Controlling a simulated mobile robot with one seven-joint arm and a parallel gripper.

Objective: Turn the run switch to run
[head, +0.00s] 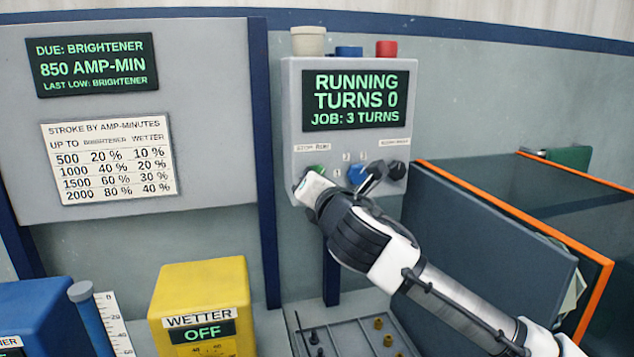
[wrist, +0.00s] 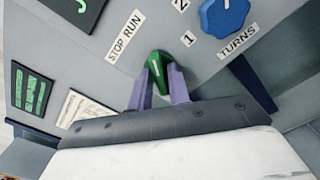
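The run switch is a green knob (wrist: 157,66) with a white pointer line, below the STOP RUN label (wrist: 126,36) in the wrist view. My gripper (wrist: 162,84) has one finger on each side of the knob, and both appear to touch it. In the head view, only a little of the green knob (head: 318,168) shows past my gripper (head: 311,186). The control box display (head: 355,100) reads RUNNING, TURNS 0, JOB: 3 TURNS. The knob's exact angle against its label is hard to tell.
A blue turns knob (wrist: 224,15) sits close beside the switch. A black knob (head: 397,169) is farther right in the head view. An orange-edged dark tank (head: 490,235) stands on the right. A yellow WETTER box (head: 200,285) reading OFF is at lower left.

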